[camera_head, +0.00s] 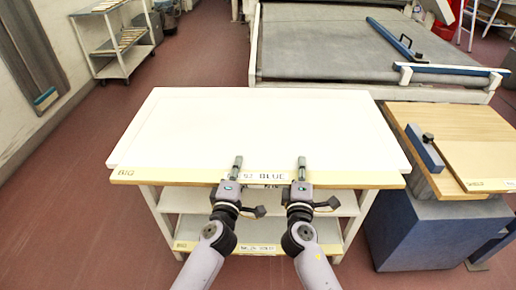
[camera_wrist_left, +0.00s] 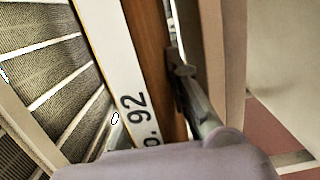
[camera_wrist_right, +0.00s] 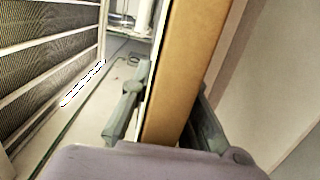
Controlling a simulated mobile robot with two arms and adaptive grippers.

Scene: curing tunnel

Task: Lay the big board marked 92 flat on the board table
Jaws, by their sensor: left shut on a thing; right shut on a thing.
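The big board (camera_head: 250,125) is a wide white panel lying level, or nearly so, over the top of a white stand (camera_head: 152,197) with shelves. A label on its near edge reads 92 BLUE, and "92" also shows on the board in the left wrist view (camera_wrist_left: 135,108). My left gripper (camera_head: 237,165) and right gripper (camera_head: 301,165) are both shut on this near edge, side by side around its middle. The right wrist view shows the board's tan edge (camera_wrist_right: 185,80) between the fingers. I cannot tell whether the board's underside rests fully on the stand.
A wooden-topped table (camera_head: 450,125) with a blue base stands close at the right. A wide grey conveyor bed (camera_head: 320,45) lies behind the stand. A shelf trolley (camera_head: 115,45) stands at the back left. The red floor left of the stand is clear.

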